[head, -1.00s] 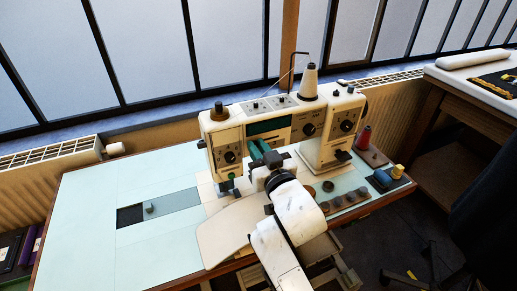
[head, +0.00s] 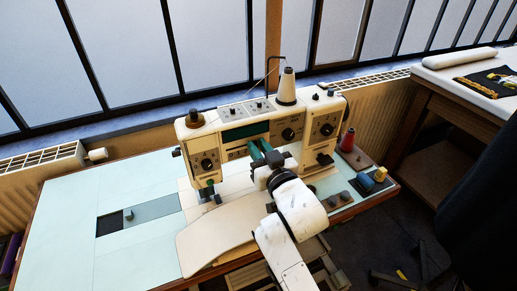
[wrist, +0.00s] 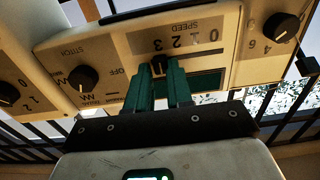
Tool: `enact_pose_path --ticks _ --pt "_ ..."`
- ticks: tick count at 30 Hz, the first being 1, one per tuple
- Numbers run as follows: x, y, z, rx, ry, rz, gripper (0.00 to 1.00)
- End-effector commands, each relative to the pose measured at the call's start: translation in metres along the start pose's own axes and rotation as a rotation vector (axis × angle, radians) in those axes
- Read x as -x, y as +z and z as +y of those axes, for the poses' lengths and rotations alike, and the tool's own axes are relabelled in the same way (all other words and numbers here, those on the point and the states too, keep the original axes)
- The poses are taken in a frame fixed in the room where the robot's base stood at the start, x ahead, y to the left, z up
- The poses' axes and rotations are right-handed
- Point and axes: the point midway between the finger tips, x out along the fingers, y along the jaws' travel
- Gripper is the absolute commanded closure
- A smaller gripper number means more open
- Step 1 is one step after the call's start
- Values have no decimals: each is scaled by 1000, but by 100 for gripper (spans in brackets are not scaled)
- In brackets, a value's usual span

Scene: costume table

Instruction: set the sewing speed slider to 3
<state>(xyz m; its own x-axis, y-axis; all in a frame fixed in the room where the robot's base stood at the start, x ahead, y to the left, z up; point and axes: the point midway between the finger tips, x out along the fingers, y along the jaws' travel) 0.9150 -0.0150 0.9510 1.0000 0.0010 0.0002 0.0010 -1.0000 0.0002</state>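The cream sewing machine (head: 228,130) stands on a pale table; the wrist view shows its front panel upside down. There the SPEED scale (wrist: 186,35) has 0 at the right and 3 at the left. The dark speed slider knob (wrist: 159,64) sits at the 3. My gripper (head: 260,147) is at the front panel; its green fingers also show in the wrist view (wrist: 160,72), one on each side of the knob with a narrow gap filled by it. The fingers seem closed on the knob. Its exact contact is partly hidden by the fingers.
The stitch dial (wrist: 82,79) is left of the fingers in the wrist view; another dial (wrist: 281,26) is at the right. A thread cone (head: 288,86) stands on top. The table's left side is mostly clear.

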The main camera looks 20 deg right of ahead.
Motion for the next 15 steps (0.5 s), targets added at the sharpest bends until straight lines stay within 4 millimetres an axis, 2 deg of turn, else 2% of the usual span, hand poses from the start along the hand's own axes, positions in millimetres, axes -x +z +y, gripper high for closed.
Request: enact_pose_path --ticks 1,7,15 --pt "0 0 3 1 5 -1 77" --pt "0 0 2 0 4 -1 57" --pt "2 0 1 0 2 -1 57"
